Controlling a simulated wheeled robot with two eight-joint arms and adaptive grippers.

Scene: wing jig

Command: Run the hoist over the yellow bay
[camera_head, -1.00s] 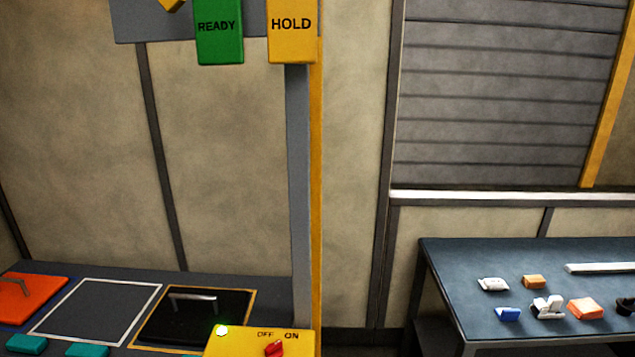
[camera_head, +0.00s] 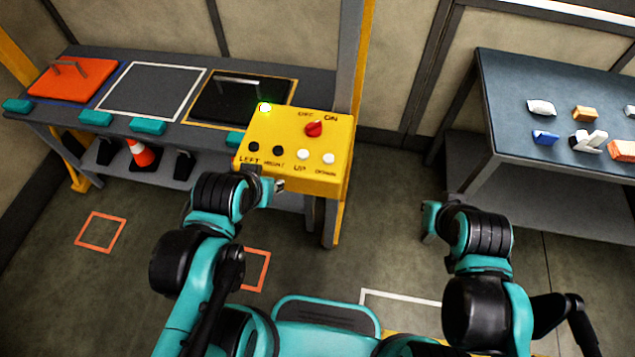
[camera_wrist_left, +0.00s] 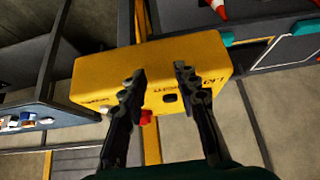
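My left gripper (camera_head: 266,183) is at the box's front edge, below the LEFT and RIGHT buttons. In the left wrist view its fingers (camera_wrist_left: 160,73) are apart and empty, over the box face. A black plate with a handle (camera_head: 240,100) lies in the yellow-outlined bay. My right arm is over the floor; its gripper is not clear. The hoist is not visible.
Left of the yellow bay are an empty white-outlined bay (camera_head: 150,92) and an orange plate (camera_head: 72,79) in a blue-outlined bay. A grey-yellow post (camera_head: 352,55) rises behind the box. A table (camera_head: 510,95) with small parts stands right. Floor between is open.

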